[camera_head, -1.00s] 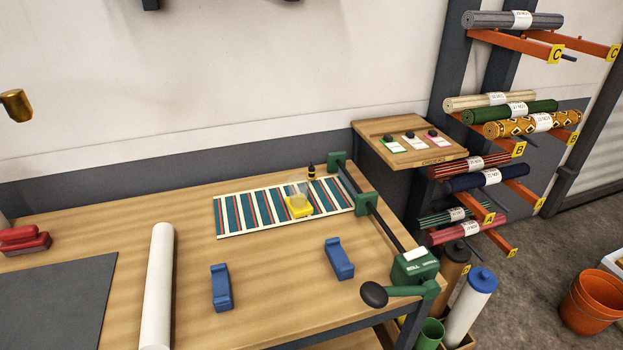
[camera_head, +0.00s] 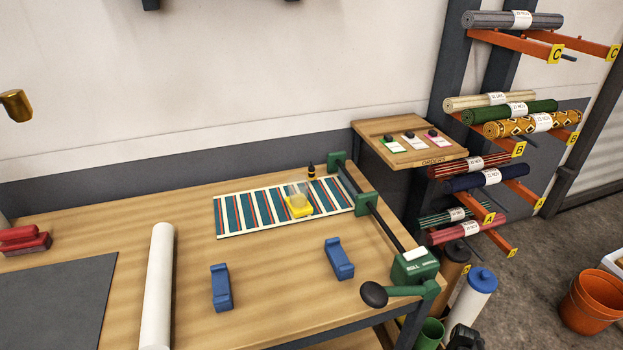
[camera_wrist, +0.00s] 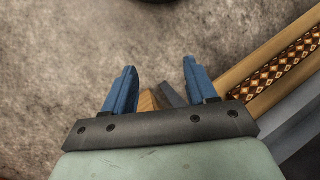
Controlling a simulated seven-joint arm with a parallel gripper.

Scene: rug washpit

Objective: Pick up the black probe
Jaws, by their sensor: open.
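A small upright black object with a yellow-orange band (camera_head: 312,171), which looks like the black probe, stands at the back edge of the striped rug (camera_head: 228,217) on the wooden bench in the head view. It does not show in the wrist view. My gripper (camera_wrist: 157,85) shows in the wrist view with its two blue fingers apart and nothing between them. It is over grey floor, away from the bench top. A dark shape at the bottom right of the head view may be part of my arm.
A green clamp bar with a crank (camera_head: 374,294) borders the bench's right side. Two blue blocks (camera_head: 221,288) and a white roll (camera_head: 158,285) lie in front.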

